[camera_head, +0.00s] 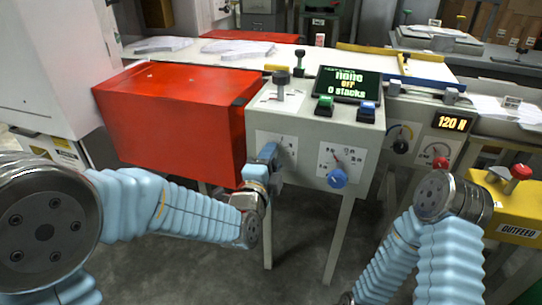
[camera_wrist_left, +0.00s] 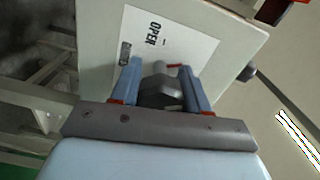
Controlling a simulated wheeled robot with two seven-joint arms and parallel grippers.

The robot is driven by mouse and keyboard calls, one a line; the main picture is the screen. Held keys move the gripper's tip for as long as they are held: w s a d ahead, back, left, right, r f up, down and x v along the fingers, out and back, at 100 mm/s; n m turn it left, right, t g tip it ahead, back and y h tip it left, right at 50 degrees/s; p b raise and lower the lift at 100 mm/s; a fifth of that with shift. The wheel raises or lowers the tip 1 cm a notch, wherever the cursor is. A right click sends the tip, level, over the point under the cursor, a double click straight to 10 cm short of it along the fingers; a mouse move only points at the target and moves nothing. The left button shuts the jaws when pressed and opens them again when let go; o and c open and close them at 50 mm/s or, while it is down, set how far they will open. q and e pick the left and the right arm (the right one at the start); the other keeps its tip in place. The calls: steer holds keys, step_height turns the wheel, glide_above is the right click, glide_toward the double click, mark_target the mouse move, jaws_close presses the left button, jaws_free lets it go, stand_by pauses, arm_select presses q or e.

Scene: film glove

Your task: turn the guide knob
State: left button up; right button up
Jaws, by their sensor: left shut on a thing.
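My left gripper (camera_head: 269,160) is at the left dial plate (camera_head: 272,143) on the front of the grey control box (camera_head: 315,120). In the left wrist view its two blue fingers (camera_wrist_left: 163,78) are shut on a dark grey knob (camera_wrist_left: 160,92), one finger on each side. A red pointer shows beside the knob. The white plate (camera_wrist_left: 185,40) behind it reads "OPEN". In the head view my gripper hides this knob. A second dial plate to the right carries a blue knob (camera_head: 337,178), with nothing touching it. My right gripper is out of view.
A red cabinet (camera_head: 170,115) stands left of the control box. On top of the box are a display (camera_head: 348,84), a green button (camera_head: 325,104), a blue button (camera_head: 367,111) and a grey lever (camera_head: 281,82). A yellow outfeed box (camera_head: 515,205) is at right.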

arm_select(q)
steer(key=m+p, duration=0.1)
steer(key=m, duration=0.2)
steer(key=m+p, duration=0.1)
steer(key=m, duration=0.2)
steer(key=shift+p, duration=0.3)
steer(key=shift+m+p, duration=0.55)
steer(key=shift+m, duration=1.15)
steer(key=o, duration=1)
steer(key=shift+o, duration=0.2)
